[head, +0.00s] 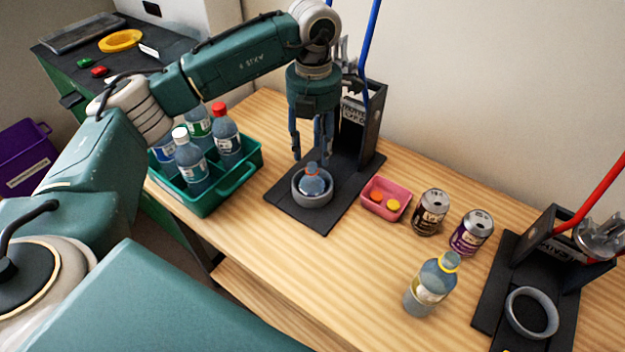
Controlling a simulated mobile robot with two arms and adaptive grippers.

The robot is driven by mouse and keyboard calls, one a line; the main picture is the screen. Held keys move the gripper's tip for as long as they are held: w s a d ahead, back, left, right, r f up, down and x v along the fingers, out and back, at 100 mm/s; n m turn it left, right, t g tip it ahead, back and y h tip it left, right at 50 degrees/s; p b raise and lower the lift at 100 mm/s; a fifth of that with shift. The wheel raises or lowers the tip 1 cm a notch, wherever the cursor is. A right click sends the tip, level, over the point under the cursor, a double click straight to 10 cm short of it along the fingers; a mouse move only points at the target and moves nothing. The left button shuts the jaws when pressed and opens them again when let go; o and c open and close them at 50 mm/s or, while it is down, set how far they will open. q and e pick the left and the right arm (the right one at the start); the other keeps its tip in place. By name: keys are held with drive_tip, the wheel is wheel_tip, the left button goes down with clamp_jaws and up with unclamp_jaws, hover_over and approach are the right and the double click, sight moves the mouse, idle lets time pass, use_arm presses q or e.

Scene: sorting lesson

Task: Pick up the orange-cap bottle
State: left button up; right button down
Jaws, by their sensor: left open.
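The orange-cap bottle (313,187) stands upright in a grey ring (312,200) on the black base of the left station. Its small cap looks orange-red. My left gripper (312,153) points down right above it, open and empty. Its two fingertips lie either side of the cap in the picture; I cannot tell whether they are level with it or touch it. My right gripper is not in view.
A green crate (238,183) with several bottles stands left. A pink tray (374,205) holds caps. Two cans (430,212), (471,232) and a yellow-cap bottle (430,287) stand right. A second black station (497,297) has an empty ring (512,306). The front middle table is clear.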

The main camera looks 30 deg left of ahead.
sight(312, 165)
use_arm(q)
drive_tip(key=f+p, duration=0.1)
drive_tip(key=f, duration=0.1)
drive_tip(key=f+p, duration=0.1)
drive_tip(key=f, duration=0.2)
drive_tip(key=shift+w+a+f, duration=0.15)
drive_tip(key=shift+a+f, duration=0.05)
drive_tip(key=shift+f, duration=0.3)
drive_tip(key=c, duration=1)
